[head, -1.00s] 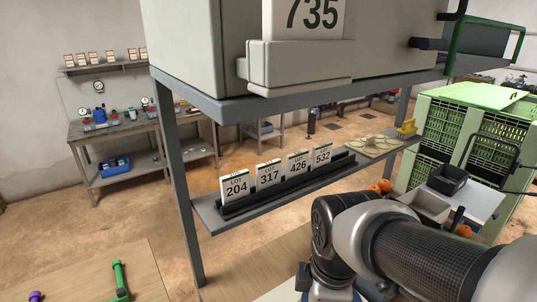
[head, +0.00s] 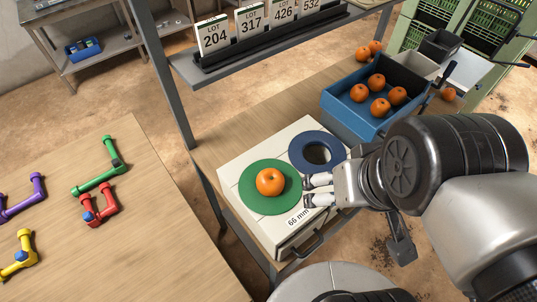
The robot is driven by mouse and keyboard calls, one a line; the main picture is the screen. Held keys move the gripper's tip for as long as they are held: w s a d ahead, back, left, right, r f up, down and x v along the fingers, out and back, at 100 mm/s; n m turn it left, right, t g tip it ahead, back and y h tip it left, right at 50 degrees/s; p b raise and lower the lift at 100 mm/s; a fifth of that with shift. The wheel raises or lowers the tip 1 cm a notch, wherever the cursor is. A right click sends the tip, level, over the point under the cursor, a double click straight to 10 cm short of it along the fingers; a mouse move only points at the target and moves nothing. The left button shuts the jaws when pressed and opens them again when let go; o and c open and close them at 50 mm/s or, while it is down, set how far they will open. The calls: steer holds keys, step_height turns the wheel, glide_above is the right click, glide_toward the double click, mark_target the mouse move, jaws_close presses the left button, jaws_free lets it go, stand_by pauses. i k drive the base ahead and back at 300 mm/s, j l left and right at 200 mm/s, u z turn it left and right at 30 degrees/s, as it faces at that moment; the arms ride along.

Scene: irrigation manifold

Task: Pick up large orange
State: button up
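A large orange (head: 270,182) sits on a green disc (head: 258,204) on top of a white box labelled 66 mm (head: 242,164). My gripper (head: 306,190) is just to the right of this orange, its pale fingers pointing left toward it. The two fingers are apart with a gap between them, and nothing shows between them. The fingertips look close to the orange, but I cannot tell whether they touch it.
A shelf of lot cards (head: 250,57) overhangs the bench behind. A wooden table (head: 120,240) with coloured pipe pieces stands at left.

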mark_target(270, 182)
steer(key=i+l, duration=0.1)
steer(key=l, duration=0.2)
steer(key=i+l, duration=0.1)
steer(key=l, duration=0.15)
steer(key=u, duration=2.2)
